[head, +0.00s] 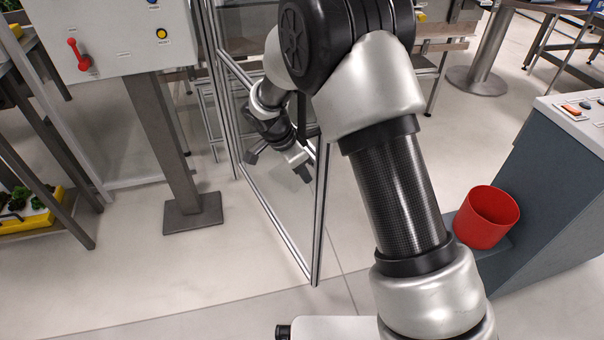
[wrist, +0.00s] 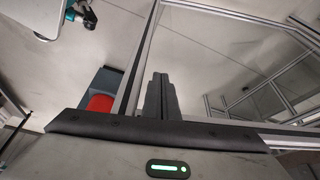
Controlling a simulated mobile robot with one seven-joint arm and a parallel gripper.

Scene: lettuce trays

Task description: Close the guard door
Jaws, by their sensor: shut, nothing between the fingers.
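The guard door (head: 318,225) is a clear panel in an aluminium frame. In the head view it stands open, swung out from the upright post (head: 207,35), with its free edge toward me. My gripper (head: 304,171) is by the upper part of the panel near the free edge, and my arm reaches over from the right. In the wrist view the shut, empty fingers (wrist: 160,92) lie close beside a door frame bar (wrist: 137,65). I cannot tell whether they touch it.
A control box (head: 110,35) with a red lever stands on a post at the left. A rack with a yellow tray (head: 40,222) is at far left. A red bin (head: 487,217) sits beside a grey cabinet (head: 560,170) at right. The floor around the door is clear.

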